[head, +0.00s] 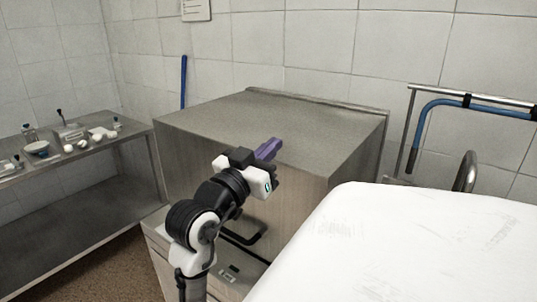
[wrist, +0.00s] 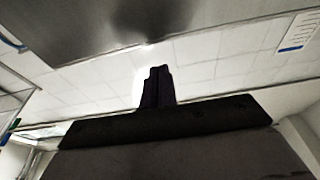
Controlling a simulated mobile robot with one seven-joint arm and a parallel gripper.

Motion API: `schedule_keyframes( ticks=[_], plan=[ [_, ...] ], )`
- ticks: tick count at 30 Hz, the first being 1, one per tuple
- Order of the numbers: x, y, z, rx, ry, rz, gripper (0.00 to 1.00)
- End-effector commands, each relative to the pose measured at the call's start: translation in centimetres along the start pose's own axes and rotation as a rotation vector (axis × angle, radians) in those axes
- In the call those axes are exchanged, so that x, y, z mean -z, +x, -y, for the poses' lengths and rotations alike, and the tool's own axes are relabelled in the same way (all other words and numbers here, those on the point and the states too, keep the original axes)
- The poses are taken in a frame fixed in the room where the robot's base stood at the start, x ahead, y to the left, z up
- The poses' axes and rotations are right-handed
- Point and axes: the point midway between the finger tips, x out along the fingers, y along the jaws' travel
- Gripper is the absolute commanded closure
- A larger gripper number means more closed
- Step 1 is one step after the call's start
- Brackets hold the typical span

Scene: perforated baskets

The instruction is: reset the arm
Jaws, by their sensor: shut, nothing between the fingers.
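My arm rises from the lower middle of the head view, bent, with its gripper (head: 268,149) raised in front of the large metal cabinet. The purple fingers are together and hold nothing. In the wrist view the gripper (wrist: 157,85) shows as a dark narrow pair of fingers, closed, pointing toward the tiled wall. I cannot tell from these views whether the gripper touches the cabinet or only overlaps it in the picture.
The metal cabinet (head: 318,125) stands in the middle. A steel table (head: 70,165) with several small items is at left. A white-covered bed (head: 400,245) fills the lower right. A blue-and-steel rail frame (head: 425,122) stands behind it. Brown floor shows at lower left.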

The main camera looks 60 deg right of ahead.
Motion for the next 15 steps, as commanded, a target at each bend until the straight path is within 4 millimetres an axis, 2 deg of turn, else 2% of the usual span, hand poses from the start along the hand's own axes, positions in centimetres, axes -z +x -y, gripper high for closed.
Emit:
schedule_keyframes(
  ticks=[3,9,15],
  plan=[
    [-0.4,-3.0,0.2,0.006,0.004,-0.006,1.00],
    [-0.4,-7.2,0.1,0.006,0.006,-0.009,1.00],
    [-0.3,-9.5,0.1,0.004,0.005,-0.009,1.00]
  ],
)
